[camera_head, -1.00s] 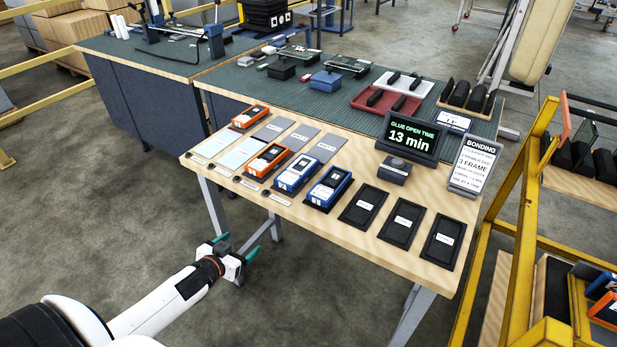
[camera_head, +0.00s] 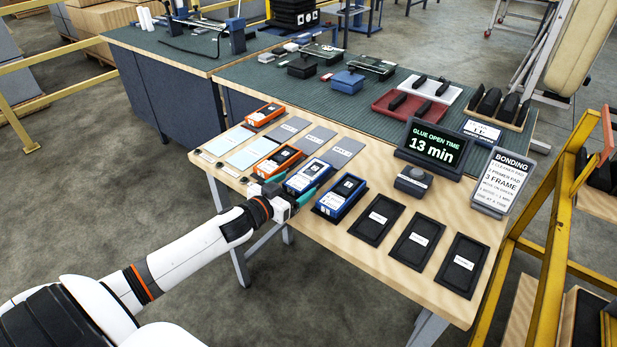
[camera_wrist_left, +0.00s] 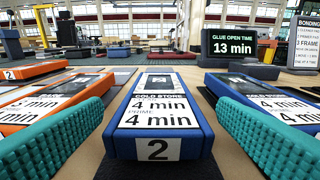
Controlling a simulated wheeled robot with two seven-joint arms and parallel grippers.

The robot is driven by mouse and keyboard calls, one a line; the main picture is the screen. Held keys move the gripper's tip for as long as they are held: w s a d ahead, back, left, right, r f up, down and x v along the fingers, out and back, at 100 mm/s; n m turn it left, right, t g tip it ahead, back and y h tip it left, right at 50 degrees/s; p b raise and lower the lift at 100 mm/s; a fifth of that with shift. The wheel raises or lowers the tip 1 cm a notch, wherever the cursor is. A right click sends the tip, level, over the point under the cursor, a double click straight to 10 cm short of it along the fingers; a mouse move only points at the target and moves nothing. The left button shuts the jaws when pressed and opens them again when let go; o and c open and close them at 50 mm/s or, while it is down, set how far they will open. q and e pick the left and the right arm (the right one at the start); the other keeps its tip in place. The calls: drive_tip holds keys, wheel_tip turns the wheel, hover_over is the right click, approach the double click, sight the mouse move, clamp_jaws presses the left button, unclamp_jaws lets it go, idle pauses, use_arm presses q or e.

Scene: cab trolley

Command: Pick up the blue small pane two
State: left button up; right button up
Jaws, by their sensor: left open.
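The blue small pane two is a blue box with a white label and the number 2. It lies on the wooden table in the head view (camera_head: 307,177) and fills the middle of the left wrist view (camera_wrist_left: 158,130). My left gripper (camera_head: 291,187) is open at the table's front edge. Its teal fingers stand on either side of the blue box's near end, with gaps showing on both sides in the left wrist view (camera_wrist_left: 160,98). My right gripper is not in view.
A second blue box (camera_head: 341,198) lies close on the right, and an orange box (camera_head: 279,160) close on the left. Black empty trays (camera_head: 417,241) lie further right. A glue timer screen (camera_head: 434,144) reads 13 min. A yellow frame (camera_head: 548,200) stands at the right.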

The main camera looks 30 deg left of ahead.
sight(303, 178)
use_arm(q)
drive_tip(key=shift+w+r, duration=0.15)
drive_tip(key=shift+w, duration=0.3)
drive_tip(key=w, duration=0.4)
drive_tip(key=shift+d+f, duration=0.15)
drive_tip(key=shift+f, duration=0.15)
drive_tip(key=c, duration=1.2)
